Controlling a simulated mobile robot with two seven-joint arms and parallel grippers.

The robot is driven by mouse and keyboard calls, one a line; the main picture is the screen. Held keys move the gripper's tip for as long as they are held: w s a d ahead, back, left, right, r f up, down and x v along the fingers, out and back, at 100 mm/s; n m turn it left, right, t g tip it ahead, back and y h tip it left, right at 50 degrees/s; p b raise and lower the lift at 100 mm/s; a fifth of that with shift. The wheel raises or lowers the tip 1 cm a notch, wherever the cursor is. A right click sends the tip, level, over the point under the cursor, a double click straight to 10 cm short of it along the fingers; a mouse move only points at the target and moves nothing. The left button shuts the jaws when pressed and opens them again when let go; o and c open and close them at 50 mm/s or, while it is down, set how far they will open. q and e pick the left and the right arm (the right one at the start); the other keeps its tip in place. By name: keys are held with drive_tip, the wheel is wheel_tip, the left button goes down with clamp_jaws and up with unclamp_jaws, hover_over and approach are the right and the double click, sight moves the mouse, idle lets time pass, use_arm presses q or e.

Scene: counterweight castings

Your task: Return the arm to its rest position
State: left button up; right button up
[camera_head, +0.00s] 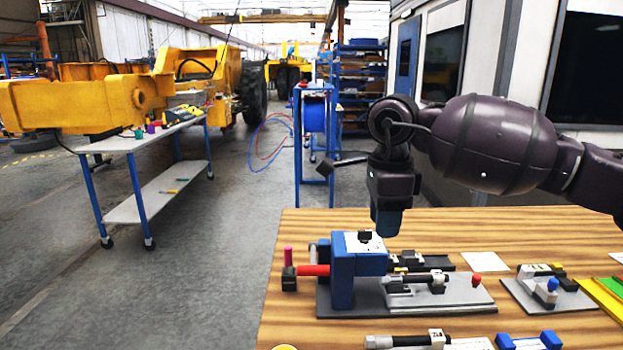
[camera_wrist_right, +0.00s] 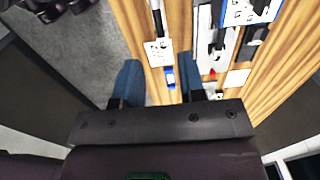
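My right arm (camera_head: 495,145) reaches in from the right, dark purple, with its elbow bent and its gripper (camera_head: 388,222) pointing down above the wooden table. In the right wrist view the two blue fingers of this gripper (camera_wrist_right: 160,82) stand apart with nothing held between them. Below it is a blue clamp-like fixture (camera_head: 343,282) on a grey base plate, with a red rod at its left; the fingertips look to be above or behind it, and I cannot tell the gap. My left gripper is not in the head view.
The wooden table (camera_head: 550,230) holds several small fixtures, a white card (camera_head: 485,262) and a green and yellow tray (camera_head: 608,297) at the right. A blue cart frame (camera_head: 314,140) stands behind it. A grey workbench (camera_head: 140,138) stands left, with open floor between.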

drive_tip(key=s+a+f+m+g+y, duration=0.1)
drive_tip(key=s+a+f+g+y, duration=0.1)
drive_tip(key=s+a+f+y, duration=0.4)
drive_tip(key=s+a+f+g+y, duration=0.1)
drive_tip(key=s+a+y, duration=0.25)
drive_tip(key=a, duration=0.35)
drive_tip(key=s+a+r+m+t+y, duration=0.2)
drive_tip(key=a+r+m+t+y, duration=0.1)
drive_tip(key=m+y, duration=0.7)
drive_tip(key=w+d+f+m+t+h, duration=0.1)
drive_tip(key=d+f+m+t+h, duration=0.75)
drive_tip(key=m, duration=0.85)
drive_tip(key=w+d+f+m+t+h, duration=0.1)
drive_tip(key=d+f+m+t+h, duration=0.4)
drive_tip(key=d+m+t+h, duration=0.7)
drive_tip(key=s+d+f+m+g, duration=0.9)
drive_tip(key=s+f+m+g, duration=0.1)
drive_tip(key=s+f+g, duration=0.15)
drive_tip(key=s+d+f+m+g, duration=0.1)
drive_tip(key=s+f+m+g, duration=0.15)
drive_tip(key=s, duration=0.45)
drive_tip(key=s+d+f+m+g, duration=0.1)
drive_tip(key=s+f+g, duration=0.2)
drive_tip(key=s, duration=0.5)
drive_tip(key=w+f+t, duration=0.7)
drive_tip(key=f, duration=0.3)
drive_tip(key=shift+w+f+t+y, duration=0.2)
drive_tip(key=shift+w+t+y, duration=0.05)
drive_tip(key=shift+t+y, duration=0.15)
